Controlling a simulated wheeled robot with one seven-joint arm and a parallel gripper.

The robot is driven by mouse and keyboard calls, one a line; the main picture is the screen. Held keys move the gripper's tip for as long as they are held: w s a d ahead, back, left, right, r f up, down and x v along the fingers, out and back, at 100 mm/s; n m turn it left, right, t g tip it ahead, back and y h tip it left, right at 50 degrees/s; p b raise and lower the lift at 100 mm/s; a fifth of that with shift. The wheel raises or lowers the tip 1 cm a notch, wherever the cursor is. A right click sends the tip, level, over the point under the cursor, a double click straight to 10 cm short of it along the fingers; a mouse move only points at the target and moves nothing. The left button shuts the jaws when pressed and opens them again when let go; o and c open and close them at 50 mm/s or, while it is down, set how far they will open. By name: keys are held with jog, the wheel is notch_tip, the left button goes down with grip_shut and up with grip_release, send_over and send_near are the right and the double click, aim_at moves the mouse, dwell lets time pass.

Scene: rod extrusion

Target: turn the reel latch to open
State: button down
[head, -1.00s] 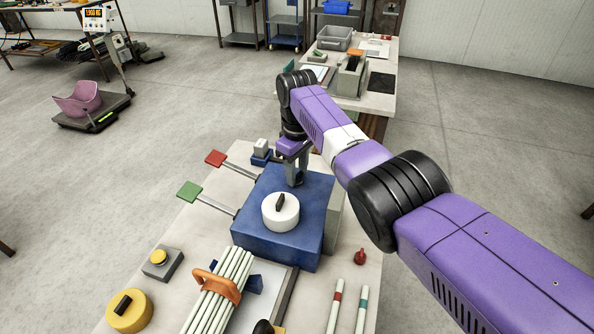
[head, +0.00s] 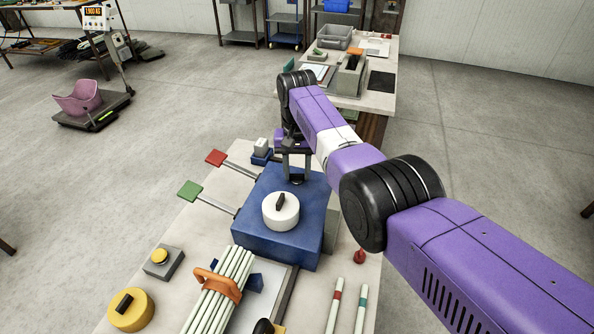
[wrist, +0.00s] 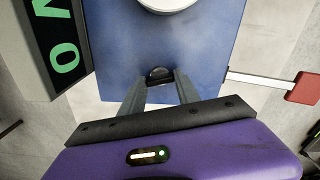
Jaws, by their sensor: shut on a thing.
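A blue box (head: 262,240) stands on the light table, with a white round cap (head: 281,212) bearing a black knob on its top. My gripper (head: 297,180) points down at the far end of the box top. In the wrist view my gripper (wrist: 159,82) has its two grey fingers on either side of a small dark rounded latch (wrist: 158,74) and is shut on it. The blue box top (wrist: 165,45) also fills the middle of the wrist view.
Red (head: 215,158) and green (head: 190,190) paddles stick out from the box's left side on rods. A red-topped piece (head: 360,256) stands right.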

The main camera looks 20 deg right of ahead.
jog(key=shift+m, duration=1.5)
jog(key=c, duration=0.9)
grip_release()
notch_tip(320, 180, up, 8)
jog(key=shift+f, duration=0.1)
